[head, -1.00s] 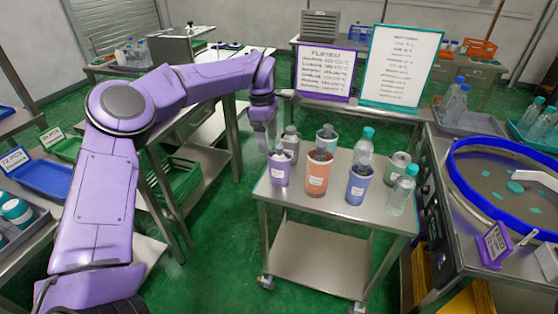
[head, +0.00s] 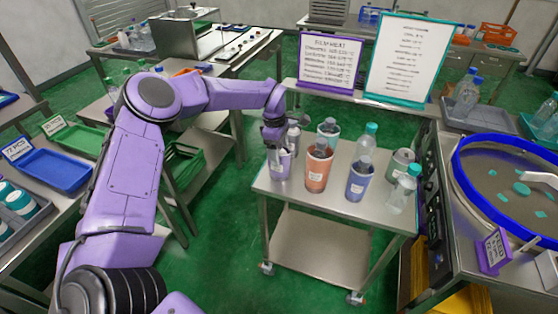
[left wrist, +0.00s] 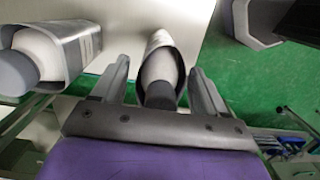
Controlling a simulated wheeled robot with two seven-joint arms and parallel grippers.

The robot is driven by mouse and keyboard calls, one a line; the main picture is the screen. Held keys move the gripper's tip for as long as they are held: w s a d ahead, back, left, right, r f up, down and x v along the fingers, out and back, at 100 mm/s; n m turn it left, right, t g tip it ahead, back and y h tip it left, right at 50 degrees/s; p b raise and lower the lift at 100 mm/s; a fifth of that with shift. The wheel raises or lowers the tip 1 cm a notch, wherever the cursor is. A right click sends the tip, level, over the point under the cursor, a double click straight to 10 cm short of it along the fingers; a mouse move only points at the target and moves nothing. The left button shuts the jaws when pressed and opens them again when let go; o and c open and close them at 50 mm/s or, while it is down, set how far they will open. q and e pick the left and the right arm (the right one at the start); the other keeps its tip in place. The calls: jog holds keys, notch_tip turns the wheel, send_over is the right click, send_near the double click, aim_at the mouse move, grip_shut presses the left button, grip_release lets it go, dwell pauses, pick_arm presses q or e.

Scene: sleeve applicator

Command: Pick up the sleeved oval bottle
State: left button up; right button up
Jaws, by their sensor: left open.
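My left gripper (head: 276,136) is open at the back left corner of the steel cart. In the left wrist view, its two fingers (left wrist: 160,82) stand either side of a pale bottle with a dark grey cap in a narrow, oval-looking grey sleeve (left wrist: 161,58). In the head view this looks like the grey-sleeved bottle (head: 294,138), partly hidden by the gripper. I cannot tell whether the fingers touch it. A second grey-capped bottle in a silvery sleeve (left wrist: 70,48) stands left of the fingers. My right gripper is not in view.
Green floor (head: 222,220) lies open to the left.

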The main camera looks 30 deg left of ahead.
pick_arm(q)
grip_shut()
